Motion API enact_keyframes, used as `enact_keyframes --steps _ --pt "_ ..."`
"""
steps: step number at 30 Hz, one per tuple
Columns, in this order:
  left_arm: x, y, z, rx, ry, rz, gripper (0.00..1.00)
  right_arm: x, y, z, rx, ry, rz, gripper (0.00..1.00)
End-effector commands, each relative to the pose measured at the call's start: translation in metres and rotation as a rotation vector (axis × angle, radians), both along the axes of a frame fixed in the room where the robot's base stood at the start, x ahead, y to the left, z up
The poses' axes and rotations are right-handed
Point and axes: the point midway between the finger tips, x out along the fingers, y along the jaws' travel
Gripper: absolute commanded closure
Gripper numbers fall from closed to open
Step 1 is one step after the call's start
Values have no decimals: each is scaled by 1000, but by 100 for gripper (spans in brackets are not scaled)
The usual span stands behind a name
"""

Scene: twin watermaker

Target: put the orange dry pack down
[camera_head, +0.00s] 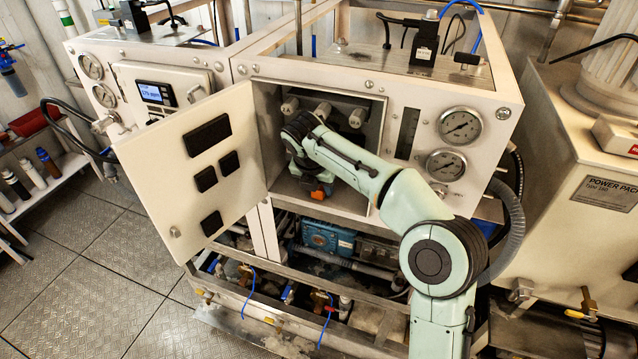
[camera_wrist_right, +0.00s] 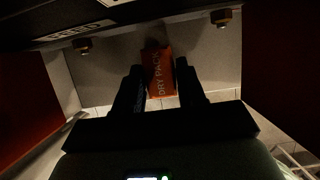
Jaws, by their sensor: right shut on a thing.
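The orange dry pack (camera_wrist_right: 158,72) sits between the two fingers of my right gripper (camera_wrist_right: 162,85) in the right wrist view, with its "DRY PACK" lettering facing the camera. In the head view the pack (camera_head: 318,195) shows as a small orange patch low in the open compartment. My right arm reaches into that compartment (camera_head: 268,130) of the white watermaker cabinet, and the right gripper (camera_head: 318,183) is mostly hidden behind the arm. I cannot tell whether the pack touches the compartment floor. My left gripper is not in view.
The compartment's door (camera_head: 185,170) stands open to the left. Pipe fittings (camera_head: 290,105) hang at the top inside the compartment. Gauges (camera_head: 460,126) sit on the panel to the right. Below are a blue pump (camera_head: 328,238) and pipes.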

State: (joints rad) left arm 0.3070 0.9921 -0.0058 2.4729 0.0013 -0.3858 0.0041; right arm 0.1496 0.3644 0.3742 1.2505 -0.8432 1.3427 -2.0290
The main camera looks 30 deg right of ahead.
Motion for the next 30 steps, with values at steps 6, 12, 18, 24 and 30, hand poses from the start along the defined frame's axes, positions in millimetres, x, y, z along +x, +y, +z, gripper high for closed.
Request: enact_keyframes --steps 6,12,18,24,30 --pt "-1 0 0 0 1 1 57 0 1 -3 0 0 0 47" --pt "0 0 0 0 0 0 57 0 1 -3 1 1 0 35" --pt "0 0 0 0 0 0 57 0 1 1 1 -2 0 35" --pt "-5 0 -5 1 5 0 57 -15 19 11 -1 1 6 35" --pt "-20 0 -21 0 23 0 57 -46 54 8 -1 2 6 35"
